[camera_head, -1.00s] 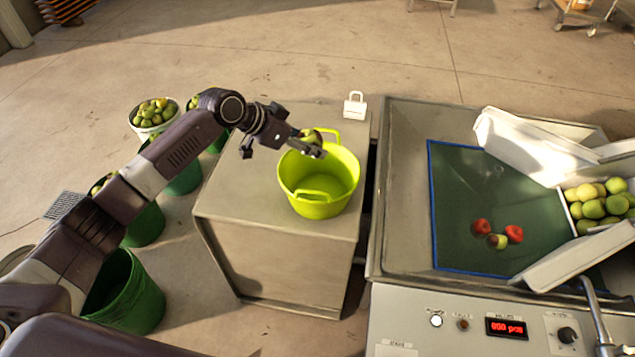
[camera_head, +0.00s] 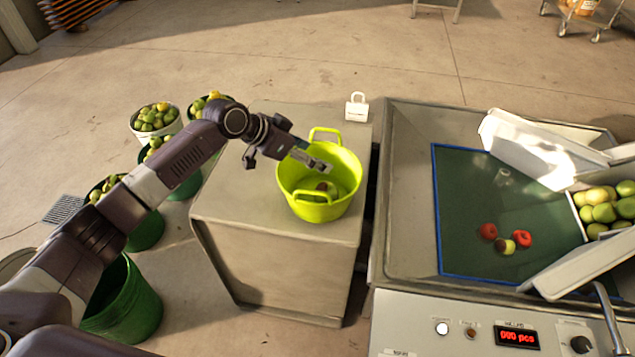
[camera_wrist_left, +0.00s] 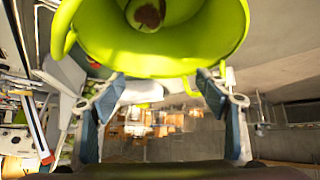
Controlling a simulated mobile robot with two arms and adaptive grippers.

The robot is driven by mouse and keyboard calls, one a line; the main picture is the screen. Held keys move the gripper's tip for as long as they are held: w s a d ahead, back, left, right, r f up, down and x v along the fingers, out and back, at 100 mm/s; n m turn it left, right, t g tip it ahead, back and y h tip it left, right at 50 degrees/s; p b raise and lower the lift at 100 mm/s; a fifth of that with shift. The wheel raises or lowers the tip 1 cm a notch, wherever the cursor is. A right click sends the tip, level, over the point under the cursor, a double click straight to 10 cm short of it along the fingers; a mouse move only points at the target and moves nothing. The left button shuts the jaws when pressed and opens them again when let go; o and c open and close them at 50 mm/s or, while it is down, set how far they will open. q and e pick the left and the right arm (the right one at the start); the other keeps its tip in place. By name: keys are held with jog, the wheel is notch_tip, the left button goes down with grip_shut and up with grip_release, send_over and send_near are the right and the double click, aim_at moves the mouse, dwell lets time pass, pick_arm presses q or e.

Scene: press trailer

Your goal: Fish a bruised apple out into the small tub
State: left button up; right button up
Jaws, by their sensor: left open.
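The small tub (camera_head: 318,205) is bright lime green with two handles and stands on a grey metal cabinet. An apple (camera_head: 327,188) lies inside it. In the left wrist view this apple (camera_wrist_left: 146,14) shows a dark brown bruise and sits in the tub (camera_wrist_left: 190,55). Two red apples (camera_head: 488,231) and a green apple with a dark patch (camera_head: 507,247) are in the dark green basin. My right gripper is not in view.
The basin (camera_head: 470,200) has a blue border and metal rim, right of the cabinet (camera_head: 240,190). White chutes (camera_head: 545,150) and a heap of green apples (camera_head: 603,205) stand at the right. A white tag-shaped block (camera_head: 356,107) stands behind the tub. Green buckets (camera_head: 125,305) line the left.

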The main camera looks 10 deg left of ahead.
pick_arm(q)
jog(key=shift+a, duration=0.1)
jog(key=v, duration=1.2)
